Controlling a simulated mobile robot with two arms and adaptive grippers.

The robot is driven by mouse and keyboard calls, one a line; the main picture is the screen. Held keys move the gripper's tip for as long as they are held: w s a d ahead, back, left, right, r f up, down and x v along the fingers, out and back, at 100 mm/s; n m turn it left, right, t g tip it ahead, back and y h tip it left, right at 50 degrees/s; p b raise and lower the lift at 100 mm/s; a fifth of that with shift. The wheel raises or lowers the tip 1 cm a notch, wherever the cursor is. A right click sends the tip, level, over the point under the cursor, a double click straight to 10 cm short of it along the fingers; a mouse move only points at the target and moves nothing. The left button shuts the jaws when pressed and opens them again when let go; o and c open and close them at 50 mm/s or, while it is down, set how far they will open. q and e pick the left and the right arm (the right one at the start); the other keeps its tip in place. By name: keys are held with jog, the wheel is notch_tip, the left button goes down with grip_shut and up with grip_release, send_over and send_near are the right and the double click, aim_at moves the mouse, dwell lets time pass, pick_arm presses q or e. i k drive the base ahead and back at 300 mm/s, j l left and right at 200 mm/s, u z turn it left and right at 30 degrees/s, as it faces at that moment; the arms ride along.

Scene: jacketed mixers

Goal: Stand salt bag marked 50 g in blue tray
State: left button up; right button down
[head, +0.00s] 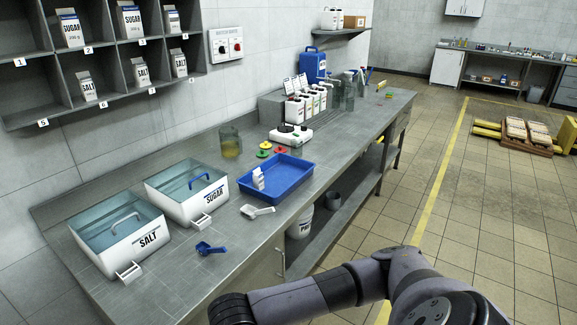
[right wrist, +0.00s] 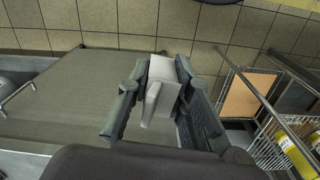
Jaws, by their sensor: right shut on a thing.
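My right gripper (right wrist: 160,92) shows in the right wrist view, its two dark fingers closed on a pale, box-shaped bag (right wrist: 158,103). No marking on the held bag can be read. In the head view the blue tray (head: 295,186) lies on the grey bench. A small white bag (head: 259,179) stands in it near the left wall; its marking is too small to read. Salt bags (head: 87,87) stand in the lower row of the wall shelf. My left gripper is not in view.
Salt bin (head: 150,238) and sugar bin (head: 212,200) stand left of the tray. A white scoop (head: 257,211) and a blue scoop (head: 210,249) lie in front. A beaker (head: 230,143) and red, yellow and green pieces (head: 264,153) lie behind the tray. Its right half is clear.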

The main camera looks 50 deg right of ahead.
aim_at(272, 179)
jog(key=i+l, duration=0.1)
jog(key=l, duration=0.35)
jog(key=i+l, duration=0.1)
jog(key=l, duration=0.35)
jog(key=i+l, duration=0.1)
jog(key=l, duration=0.8)
jog(key=i+l+z, duration=0.1)
jog(key=l, duration=0.3)
jog(key=i+l, duration=0.15)
jog(key=l, duration=0.3)
